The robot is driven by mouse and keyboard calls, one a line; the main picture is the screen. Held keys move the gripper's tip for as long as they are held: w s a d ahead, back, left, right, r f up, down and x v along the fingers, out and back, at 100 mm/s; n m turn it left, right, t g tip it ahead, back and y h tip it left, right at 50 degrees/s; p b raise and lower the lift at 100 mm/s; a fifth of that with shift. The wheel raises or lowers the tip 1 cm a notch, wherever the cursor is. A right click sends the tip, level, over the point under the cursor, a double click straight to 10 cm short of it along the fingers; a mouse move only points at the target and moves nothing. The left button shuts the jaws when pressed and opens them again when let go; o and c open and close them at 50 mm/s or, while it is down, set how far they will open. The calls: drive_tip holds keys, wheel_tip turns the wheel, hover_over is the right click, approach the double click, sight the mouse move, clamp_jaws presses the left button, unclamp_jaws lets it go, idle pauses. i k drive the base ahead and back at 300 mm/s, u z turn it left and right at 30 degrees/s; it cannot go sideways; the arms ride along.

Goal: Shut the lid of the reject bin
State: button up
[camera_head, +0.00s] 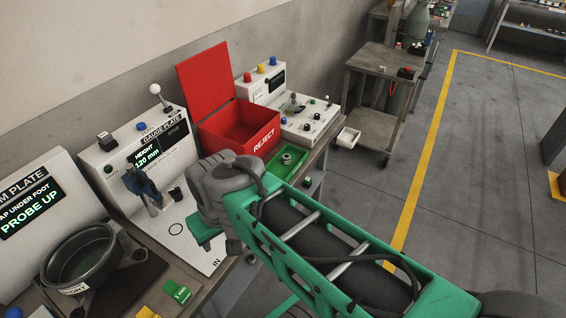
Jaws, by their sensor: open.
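The red reject bin (262,139) stands on the bench against the wall, labelled REJECT on its front. Its red lid (206,79) is raised, standing nearly upright along the bin's back left side and leaning slightly back. The inside of the bin is exposed and looks empty where I can see it. My green and grey arm crosses the lower right, with its grey joint just in front of the bin and overlapping its lower front corner in the picture. My gripper's fingers do not show; the arm hides what lies behind it.
A gauge plate station (133,152) with a ball-topped lever stands left of the bin. A white control panel (307,122) stands to its right. A green tray (285,162) with a metal part lies in front. A dark bowl (80,258) is at lower left. Floor beyond the bench is open.

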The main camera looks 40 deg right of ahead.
sight(206, 79)
drive_tip(key=k, duration=1.2)
drive_tip(key=z, duration=1.05)
drive_tip(key=i, duration=1.15)
drive_tip(key=u, duration=0.45)
drive_tip(key=i, duration=0.7)
drive_tip(key=u, duration=0.65)
